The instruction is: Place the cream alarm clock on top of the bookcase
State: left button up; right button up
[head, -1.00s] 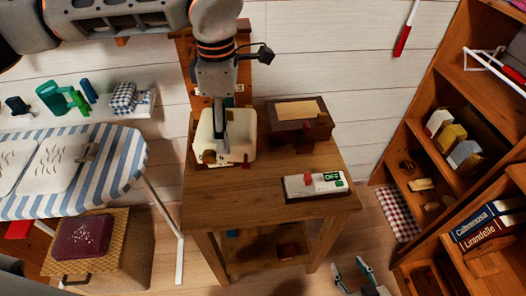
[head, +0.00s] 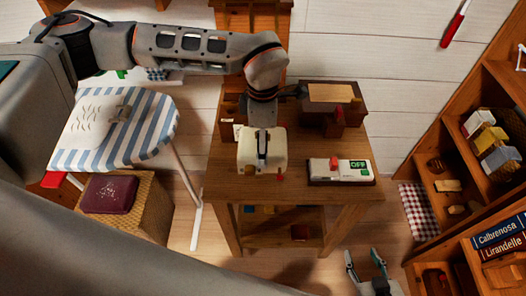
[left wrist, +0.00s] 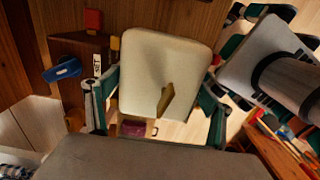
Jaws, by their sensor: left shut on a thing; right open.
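The cream alarm clock (head: 249,152) is a rounded cream block at the front left of the wooden side table in the head view. It fills the middle of the left wrist view (left wrist: 160,60), with a brass-coloured piece on it. My left gripper (head: 262,146) is shut on it, a finger on each side in the wrist view. Whether the clock clears the tabletop is hard to tell. The wooden bookcase (head: 440,207) stands at the right, with books and small boxes on its shelves. My right gripper (head: 368,262) is open and empty, low in front of the table.
On the side table (head: 310,196) are a dark brown box (head: 322,92) and a white block with a green OFF label (head: 341,169). A striped ironing board (head: 150,130) and a wicker basket (head: 152,208) stand left. Floor shows between table and bookcase.

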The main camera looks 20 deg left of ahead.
pick_arm(q)
jog(key=shift+f, duration=2.25)
jog(key=shift+f, duration=0.15)
jog(key=o, duration=1.2)
